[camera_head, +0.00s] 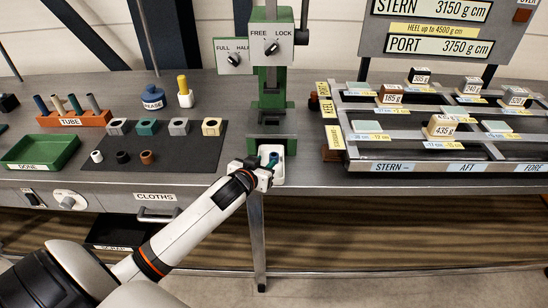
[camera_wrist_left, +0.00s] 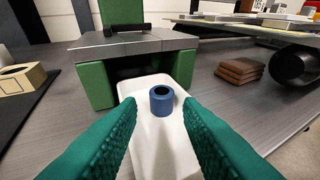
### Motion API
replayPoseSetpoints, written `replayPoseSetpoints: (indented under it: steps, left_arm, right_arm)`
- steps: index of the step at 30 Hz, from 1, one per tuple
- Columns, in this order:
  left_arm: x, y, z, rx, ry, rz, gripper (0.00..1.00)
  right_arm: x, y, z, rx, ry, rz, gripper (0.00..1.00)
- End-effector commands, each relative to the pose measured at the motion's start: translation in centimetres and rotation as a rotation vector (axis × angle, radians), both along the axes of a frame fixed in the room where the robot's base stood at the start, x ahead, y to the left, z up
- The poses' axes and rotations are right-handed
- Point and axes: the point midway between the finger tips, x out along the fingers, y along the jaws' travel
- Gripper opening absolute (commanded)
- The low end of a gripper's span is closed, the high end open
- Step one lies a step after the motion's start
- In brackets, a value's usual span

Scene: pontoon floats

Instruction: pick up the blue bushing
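The blue bushing (camera_wrist_left: 161,100) is a short hollow cylinder standing upright on a white tray (camera_wrist_left: 160,145) in front of the green press. In the left wrist view it stands just beyond the fingertips, centred between them. My left gripper (camera_wrist_left: 161,112) is open with teal ridged fingers on both sides, and nothing is held between them. In the head view my left gripper (camera_head: 264,168) is at the white tray (camera_head: 278,178), and the bushing (camera_head: 273,157) is partly hidden by it. My right gripper is not in view.
The green press (camera_head: 271,85) rises directly behind the tray. A dark mat (camera_head: 190,157) with several blocks and rings lies left. The weight rack (camera_head: 350,150) stands right, with brown slabs (camera_wrist_left: 240,70) between it and the press. The table's front edge is close.

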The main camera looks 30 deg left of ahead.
Motion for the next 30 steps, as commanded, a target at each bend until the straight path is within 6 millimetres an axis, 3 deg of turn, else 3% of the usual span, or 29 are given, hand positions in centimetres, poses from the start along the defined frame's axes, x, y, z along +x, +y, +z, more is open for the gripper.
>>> replayPoseSetpoints:
  steps: [12, 20, 21, 26, 30]
  left_arm:
    - [4.6, 0.5, -1.5, 0.0, 0.0, 0.0, 0.32]
    - [4.9, 0.6, -1.7, 0.0, 0.001, -0.001, 0.32]
    - [4.9, 0.6, -1.7, 0.0, 0.001, -0.001, 0.31]
    - [4.9, 0.6, -1.7, 0.0, 0.001, -0.001, 0.05]
    - [4.9, 0.6, -1.7, 0.0, 0.001, -0.001, 0.04]
  right_arm:
    - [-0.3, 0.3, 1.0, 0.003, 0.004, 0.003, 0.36]
    - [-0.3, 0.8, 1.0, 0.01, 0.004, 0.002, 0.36]
    - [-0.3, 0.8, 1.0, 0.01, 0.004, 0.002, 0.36]
    - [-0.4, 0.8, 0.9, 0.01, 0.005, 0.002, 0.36]
    - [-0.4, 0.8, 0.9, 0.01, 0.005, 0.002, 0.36]
